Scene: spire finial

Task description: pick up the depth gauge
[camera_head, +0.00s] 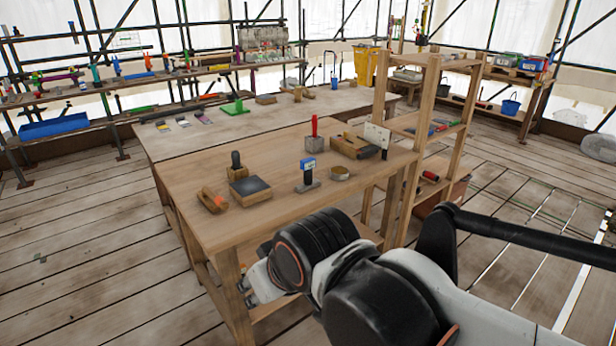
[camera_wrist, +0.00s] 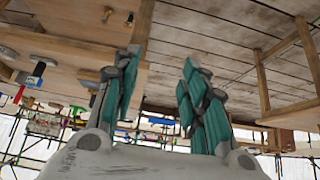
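The depth gauge (camera_head: 307,174) appears to be the upright tool with a blue-and-white head and a dark flat base. It stands on the near wooden workbench (camera_head: 270,216), toward its front right part. In the tilted wrist view, what looks like its blue head (camera_wrist: 39,70) shows at the left edge. My gripper (camera_wrist: 160,57) has its two teal-padded fingers spread apart with nothing between them. It is beside the bench edge, apart from the gauge. In the head view, my arm hides most of the gripper.
A wooden shelf rack (camera_head: 424,110) rises at the bench's right end. Bare bench lies in front of the gauge.

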